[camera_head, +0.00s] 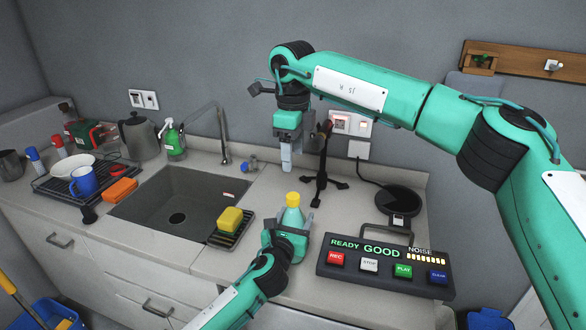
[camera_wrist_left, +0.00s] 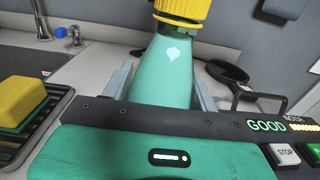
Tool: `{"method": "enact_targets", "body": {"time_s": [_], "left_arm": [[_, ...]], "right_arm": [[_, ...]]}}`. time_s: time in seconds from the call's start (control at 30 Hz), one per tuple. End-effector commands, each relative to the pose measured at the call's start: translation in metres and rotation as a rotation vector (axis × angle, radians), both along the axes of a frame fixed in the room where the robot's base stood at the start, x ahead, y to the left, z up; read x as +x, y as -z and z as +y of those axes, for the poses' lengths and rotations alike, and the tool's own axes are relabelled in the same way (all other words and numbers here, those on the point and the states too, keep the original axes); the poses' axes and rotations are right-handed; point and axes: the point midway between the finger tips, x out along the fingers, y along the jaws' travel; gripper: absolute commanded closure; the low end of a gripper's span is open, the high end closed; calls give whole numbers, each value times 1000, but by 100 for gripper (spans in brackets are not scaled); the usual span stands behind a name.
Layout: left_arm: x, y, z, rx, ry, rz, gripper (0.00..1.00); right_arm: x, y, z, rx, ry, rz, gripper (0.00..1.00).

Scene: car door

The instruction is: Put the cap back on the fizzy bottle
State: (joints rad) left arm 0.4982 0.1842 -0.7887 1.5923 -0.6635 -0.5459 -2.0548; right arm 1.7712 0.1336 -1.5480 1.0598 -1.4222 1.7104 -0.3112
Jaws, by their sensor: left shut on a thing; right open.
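The fizzy bottle (camera_head: 292,218) is green and stands upright at the counter's front middle. A yellow cap (camera_head: 293,199) sits at its top; in the left wrist view the ribbed cap (camera_wrist_left: 184,9) is cut by the top edge. I cannot tell how tightly it is seated. My left gripper (camera_head: 287,238) is shut on the bottle's body, with fingers on both sides of the bottle (camera_wrist_left: 165,75) in the wrist view. My right gripper (camera_head: 286,166) is open and empty, pointing down above and slightly behind the cap, apart from it.
A sink (camera_head: 178,205) and a yellow sponge (camera_head: 230,220) on a dark rack lie to the left. A control panel (camera_head: 385,268) reading "READY GOOD" is close on the right.

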Motion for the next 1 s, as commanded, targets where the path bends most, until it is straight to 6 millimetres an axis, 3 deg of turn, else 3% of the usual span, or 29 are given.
{"method": "enact_targets", "body": {"time_s": [0.37,0.4,0.53,0.87,1.0], "left_arm": [[0,0,0,0,0,1,100],[0,0,0,0,0,1,38],[0,0,0,0,0,1,15],[-2,0,1,0,0,0,15],[-14,1,5,1,0,0,15]], "right_arm": [[0,-9,0,0,0,0,39],[0,-9,0,0,0,0,39],[0,-8,0,0,0,0,39],[0,-8,0,0,0,1,39],[0,-6,0,0,0,1,39]]}}
